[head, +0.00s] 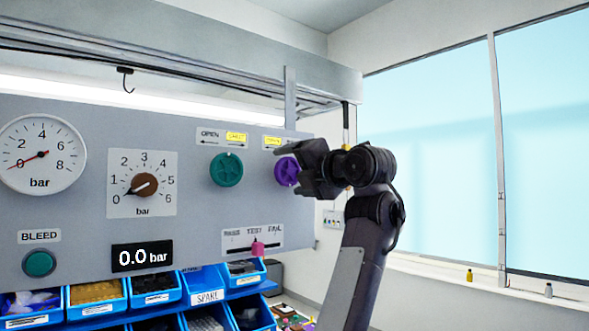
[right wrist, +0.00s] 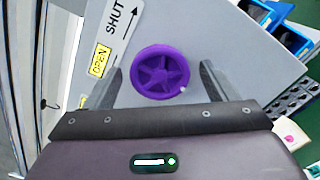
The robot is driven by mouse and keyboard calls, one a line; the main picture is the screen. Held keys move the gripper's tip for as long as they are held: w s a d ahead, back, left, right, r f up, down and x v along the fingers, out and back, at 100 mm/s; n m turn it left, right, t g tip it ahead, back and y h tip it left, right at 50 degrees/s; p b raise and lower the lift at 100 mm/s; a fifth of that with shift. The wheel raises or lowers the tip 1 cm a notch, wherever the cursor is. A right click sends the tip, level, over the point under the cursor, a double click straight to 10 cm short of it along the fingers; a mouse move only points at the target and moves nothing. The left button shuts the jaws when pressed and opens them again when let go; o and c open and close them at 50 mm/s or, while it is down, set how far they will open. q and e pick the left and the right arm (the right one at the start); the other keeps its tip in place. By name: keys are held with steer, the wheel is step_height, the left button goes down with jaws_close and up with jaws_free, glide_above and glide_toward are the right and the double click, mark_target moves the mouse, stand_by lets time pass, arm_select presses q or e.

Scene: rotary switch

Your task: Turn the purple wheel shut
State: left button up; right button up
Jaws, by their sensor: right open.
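The purple wheel (head: 287,171) is on the grey panel, partly hidden behind my right gripper in the head view. In the right wrist view the purple wheel (right wrist: 160,73) shows whole, with spokes and a small pale mark near its rim. My right gripper (head: 291,163) is open in front of the wheel. In the right wrist view its fingers stand on either side of the wheel, apart from its rim. A label with SHUT, an arrow and a yellow OPEN tag (right wrist: 100,60) is beside the wheel. My left gripper is not in view.
A green wheel (head: 226,170) is just left of the purple one. A pink lever (head: 257,248) is below on the panel. A gauge (head: 41,155), a brown knob (head: 144,185) and a 0.0 bar display (head: 142,256) are further left. Blue bins (head: 206,291) stand below.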

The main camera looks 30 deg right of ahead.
steer(key=c, duration=1)
steer(key=shift+f+m+b, duration=0.3)
steer(key=shift+m+b, duration=1.1)
steer(key=shift+b, duration=0.2)
steer(key=m+b, duration=0.2)
steer(key=m, duration=0.1)
steer(key=shift+m+b, duration=0.3)
steer(key=m+b, duration=0.2)
steer(key=m, duration=0.2)
steer(key=m+b, duration=0.2)
steer(key=m, duration=0.3)
steer(key=m+b, duration=0.1)
steer(key=m, duration=0.3)
steer(key=shift+a+m, duration=0.1)
steer(key=shift+m, duration=0.2)
steer(key=m, duration=0.5)
steer(key=shift+r, duration=0.1)
steer(key=m, duration=0.5)
steer(key=shift+a+m, duration=0.1)
steer(key=shift+m, duration=0.3)
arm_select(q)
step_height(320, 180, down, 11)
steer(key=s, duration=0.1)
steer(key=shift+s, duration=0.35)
arm_select(e)
steer(key=m, duration=0.5)
steer(key=shift+r, duration=0.1)
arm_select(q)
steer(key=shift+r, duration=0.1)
